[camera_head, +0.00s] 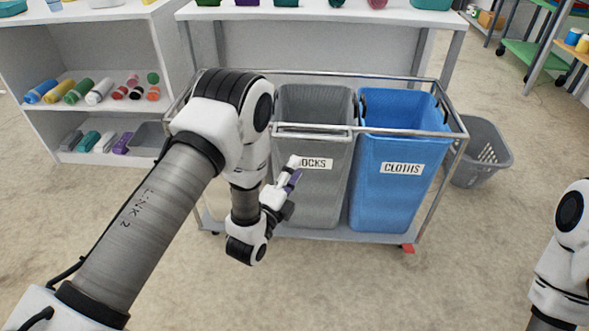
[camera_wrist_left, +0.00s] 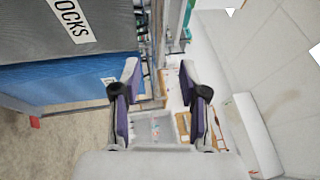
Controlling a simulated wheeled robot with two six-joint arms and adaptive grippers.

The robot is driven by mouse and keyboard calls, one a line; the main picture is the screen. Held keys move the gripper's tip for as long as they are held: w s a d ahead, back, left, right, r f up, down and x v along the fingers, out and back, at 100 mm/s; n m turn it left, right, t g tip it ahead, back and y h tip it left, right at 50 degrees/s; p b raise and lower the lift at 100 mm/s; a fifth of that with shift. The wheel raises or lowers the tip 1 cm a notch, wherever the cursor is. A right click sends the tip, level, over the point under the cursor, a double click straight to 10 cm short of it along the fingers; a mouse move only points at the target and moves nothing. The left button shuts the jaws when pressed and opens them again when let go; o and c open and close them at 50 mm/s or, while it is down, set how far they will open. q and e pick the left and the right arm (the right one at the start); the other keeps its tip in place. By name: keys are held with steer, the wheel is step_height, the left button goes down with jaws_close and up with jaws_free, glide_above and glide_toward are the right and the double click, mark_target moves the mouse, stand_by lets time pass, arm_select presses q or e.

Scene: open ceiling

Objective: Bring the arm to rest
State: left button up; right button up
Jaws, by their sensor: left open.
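My left arm comes in from the left in the head view and bends down in front of the bin trolley. My left gripper (camera_head: 293,170) is in front of the grey bin, near its label. In the left wrist view the left gripper (camera_wrist_left: 160,75) shows two purple-padded fingers spread apart with nothing between them. My right arm shows only as a white link at the right edge of the head view; its gripper is out of the picture.
A metal trolley (camera_head: 300,233) holds a grey bin (camera_head: 322,200) marked "OCKS", partly covered, and a blue bin (camera_head: 385,205) marked "CLOTHS". A grey basket (camera_head: 485,150) stands right of it. A white shelf (camera_head: 60,60) with bottles stands left. Open floor lies in front.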

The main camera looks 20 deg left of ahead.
arm_select(q)
steer(key=s+a+f+n+g+y, duration=0.25)
steer(key=s+f+n+g, duration=0.65)
steer(key=s+f, duration=0.8)
steer(key=s+f+n+g, duration=0.3)
steer(key=s+n+g, duration=0.3)
steer(key=s, duration=0.3)
steer(key=s+f+n+g, duration=0.4)
steer(key=s+n+g, duration=0.15)
steer(key=s, duration=0.25)
step_height(320, 180, up, 31)
steer(key=p, duration=3.1)
steer(key=shift+a+t, duration=0.35)
steer(key=shift+a, duration=0.1)
